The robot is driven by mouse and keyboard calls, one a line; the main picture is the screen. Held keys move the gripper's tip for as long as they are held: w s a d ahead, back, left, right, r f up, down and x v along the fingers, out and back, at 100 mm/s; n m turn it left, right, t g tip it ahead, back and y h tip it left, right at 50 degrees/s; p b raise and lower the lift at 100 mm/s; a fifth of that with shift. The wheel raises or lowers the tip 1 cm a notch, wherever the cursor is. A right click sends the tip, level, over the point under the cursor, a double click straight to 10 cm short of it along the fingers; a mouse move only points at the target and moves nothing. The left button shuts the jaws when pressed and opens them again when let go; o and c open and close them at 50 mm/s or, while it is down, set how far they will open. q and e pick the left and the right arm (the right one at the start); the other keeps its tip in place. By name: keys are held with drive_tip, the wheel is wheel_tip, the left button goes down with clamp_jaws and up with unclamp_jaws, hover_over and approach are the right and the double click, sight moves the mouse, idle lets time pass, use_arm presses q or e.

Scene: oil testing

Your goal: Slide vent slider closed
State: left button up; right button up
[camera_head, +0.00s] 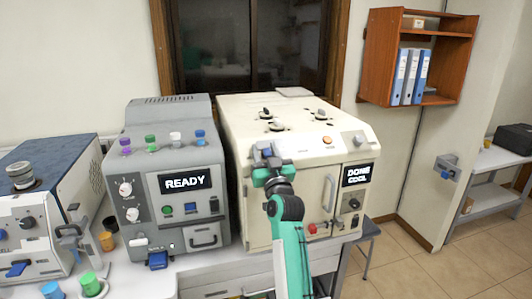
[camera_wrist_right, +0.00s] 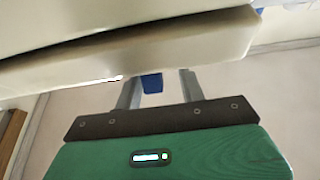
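The cream oven-like machine (camera_head: 300,150) stands on the bench at centre, its display reading "DONE COOL". My right gripper (camera_head: 266,152) is at the upper left of its front, by the top edge. In the right wrist view, its two fingers (camera_wrist_right: 160,88) are apart, with a small blue piece (camera_wrist_right: 152,83) between them, possibly the vent slider's handle. A gap shows on the right of the blue piece. The fingertips are hidden behind the machine's pale overhanging edge (camera_wrist_right: 200,40). The slider's position cannot be made out. My left gripper is not in view.
A grey machine (camera_head: 165,170) reading "READY" stands close on the left, with coloured knobs on top. A blue-topped machine (camera_head: 50,190) is at far left. Small coloured cups (camera_head: 90,284) stand at the bench front. Open floor (camera_head: 430,272) lies to the right.

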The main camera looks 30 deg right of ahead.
drive_tip(key=shift+s+f, duration=0.1)
drive_tip(key=shift+s+f, duration=0.2)
drive_tip(key=shift+s, duration=0.05)
drive_tip(key=b+v, duration=0.4)
drive_tip(key=v, duration=0.9)
drive_tip(key=shift+a+r+b, duration=0.15)
drive_tip(key=shift+b, duration=0.25)
